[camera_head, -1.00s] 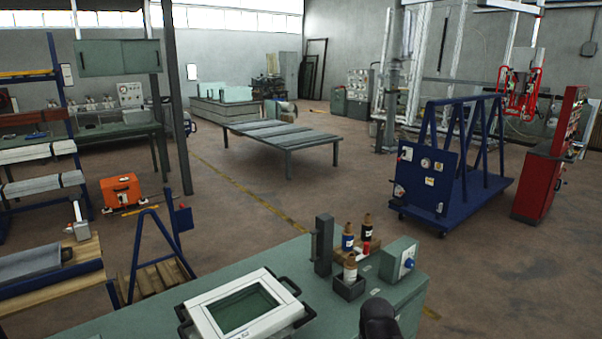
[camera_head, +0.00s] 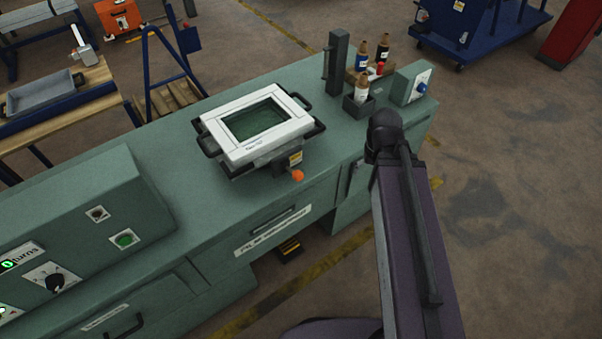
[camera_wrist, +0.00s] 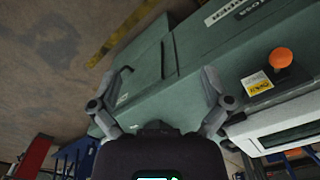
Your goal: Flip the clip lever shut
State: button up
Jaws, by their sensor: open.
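The clip lever (camera_head: 297,175) shows as an orange knob at the front right of a white frame fixture (camera_head: 219,129) on the green bench. A yellow label sits beside the knob. In the wrist view the orange knob of the lever (camera_wrist: 281,57) is at the upper right, with the white fixture (camera_wrist: 261,126) below it. I cannot tell the lever's exact angle. My gripper (camera_wrist: 162,104) is open and empty in the wrist view, with its fingers spread wide. The knob lies to the right of both fingers, apart from them. The head view does not show my gripper's fingers.
The green bench top (camera_head: 190,165) is clear to the left of the fixture. A dark upright post (camera_head: 338,62), bottles (camera_head: 362,88) and a box with a blue knob (camera_head: 412,84) stand behind right. A green control console (camera_head: 85,215) stands at the left end.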

aim_at(297, 176)
jog(key=u, duration=0.85)
jog(key=k, duration=0.65)
jog(key=z, duration=0.7)
